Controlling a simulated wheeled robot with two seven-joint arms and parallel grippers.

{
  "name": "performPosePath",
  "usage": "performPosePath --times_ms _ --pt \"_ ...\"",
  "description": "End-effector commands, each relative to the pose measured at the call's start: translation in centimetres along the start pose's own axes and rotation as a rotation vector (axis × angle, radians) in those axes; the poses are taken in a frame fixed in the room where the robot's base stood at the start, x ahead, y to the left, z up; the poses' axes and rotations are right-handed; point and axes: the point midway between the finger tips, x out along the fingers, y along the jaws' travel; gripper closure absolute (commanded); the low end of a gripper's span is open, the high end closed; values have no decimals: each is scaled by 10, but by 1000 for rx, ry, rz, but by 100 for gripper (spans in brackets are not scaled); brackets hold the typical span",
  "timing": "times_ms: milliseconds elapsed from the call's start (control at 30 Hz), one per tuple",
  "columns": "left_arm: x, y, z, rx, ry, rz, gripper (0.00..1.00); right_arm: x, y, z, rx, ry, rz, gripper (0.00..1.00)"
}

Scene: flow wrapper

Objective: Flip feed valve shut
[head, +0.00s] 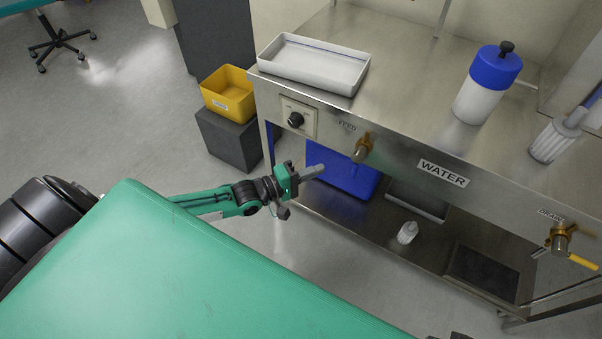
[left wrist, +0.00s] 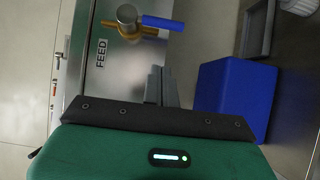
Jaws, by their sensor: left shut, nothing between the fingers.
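The brass feed valve (head: 362,147) sits on the front panel of the steel bench, beside the label FEED (head: 347,126). In the left wrist view the valve (left wrist: 128,20) has a grey round hub and a blue lever (left wrist: 163,22) that points right, toward the blue bin side. In the head view the lever is hard to tell against the blue bin. My left gripper (head: 314,171) is shut and empty, left of and a little below the valve, apart from it. Its fingers (left wrist: 160,85) show below the lever in the wrist view. My right gripper is not in view.
A blue bin (head: 345,178) stands on the lower shelf behind my left gripper. A black knob (head: 295,119) is left of the valve. A drain valve (head: 560,240) with a yellow lever is far right. A white tray (head: 314,63) and a blue-capped bottle (head: 487,84) stand on the bench.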

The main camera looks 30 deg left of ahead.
Motion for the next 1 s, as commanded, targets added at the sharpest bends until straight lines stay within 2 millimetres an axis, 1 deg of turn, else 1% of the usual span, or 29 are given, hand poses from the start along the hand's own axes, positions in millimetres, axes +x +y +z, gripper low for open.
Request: performPosePath --times_ms 33,167,233,400,600,1000 --pt "12 1 0 1 0 4 100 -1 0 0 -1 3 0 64" --pt "37 1 0 0 -1 3 100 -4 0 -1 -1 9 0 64" --pt "42 0 10 -3 -1 1 100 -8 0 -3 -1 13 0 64" --pt "55 0 22 -2 0 0 100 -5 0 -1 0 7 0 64" --pt "60 0 28 0 0 0 100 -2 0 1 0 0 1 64" --pt "61 -1 29 -2 0 1 100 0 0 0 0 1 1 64"
